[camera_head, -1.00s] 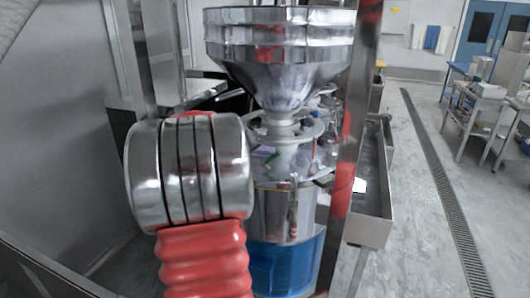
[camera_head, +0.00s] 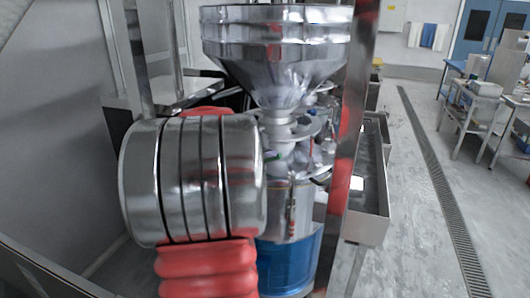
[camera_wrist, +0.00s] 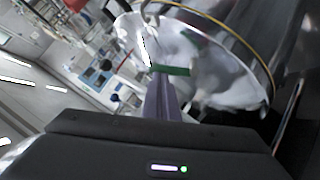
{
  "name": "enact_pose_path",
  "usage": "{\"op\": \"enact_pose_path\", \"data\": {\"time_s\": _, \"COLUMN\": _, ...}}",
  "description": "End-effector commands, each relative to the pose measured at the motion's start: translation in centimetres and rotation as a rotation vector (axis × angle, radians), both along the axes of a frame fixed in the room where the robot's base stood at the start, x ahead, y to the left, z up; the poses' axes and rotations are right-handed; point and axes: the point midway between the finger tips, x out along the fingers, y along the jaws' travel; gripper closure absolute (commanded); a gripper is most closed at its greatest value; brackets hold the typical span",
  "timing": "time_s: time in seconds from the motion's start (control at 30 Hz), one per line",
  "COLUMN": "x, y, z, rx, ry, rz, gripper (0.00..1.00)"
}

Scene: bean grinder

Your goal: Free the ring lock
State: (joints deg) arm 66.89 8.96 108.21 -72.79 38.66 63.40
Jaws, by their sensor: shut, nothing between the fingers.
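The grinder stands in the middle of the head view, with a wide steel hopper (camera_head: 278,50) over a narrow neck. Below the neck is a round metal collar (camera_head: 305,128), which I take to be the ring lock area; my arm partly hides it. In the wrist view a pale round part (camera_wrist: 225,75) with a thin gold-coloured rim fills the upper right. A small green strip (camera_wrist: 170,70) lies just past my fingertips. My gripper (camera_wrist: 160,85) is shut and empty, its fingers close to the pale part; I cannot tell whether they touch.
A steel frame post (camera_head: 350,140) stands right of the grinder, with a steel trough (camera_head: 372,190) beyond it. A blue base (camera_head: 288,262) sits under the grinder. Tables stand at the far right; the floor between is clear.

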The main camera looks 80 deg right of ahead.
Motion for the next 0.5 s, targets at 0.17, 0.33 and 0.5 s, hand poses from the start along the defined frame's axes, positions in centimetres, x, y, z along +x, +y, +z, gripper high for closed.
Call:
{"op": "enact_pose_path", "data": {"time_s": 0.17, "x": -1.1, "y": 0.1, "z": -0.5, "rx": -0.009, "ry": -0.153, "rz": -0.003, "gripper": 1.0}}
{"op": "enact_pose_path", "data": {"time_s": 0.33, "x": -1.8, "y": 0.1, "z": -1.1, "rx": -0.017, "ry": -0.292, "rz": -0.003, "gripper": 1.0}}
{"op": "enact_pose_path", "data": {"time_s": 0.5, "x": -2.1, "y": 0.1, "z": -1.8, "rx": -0.02, "ry": -0.37, "rz": 0.0, "gripper": 1.0}}
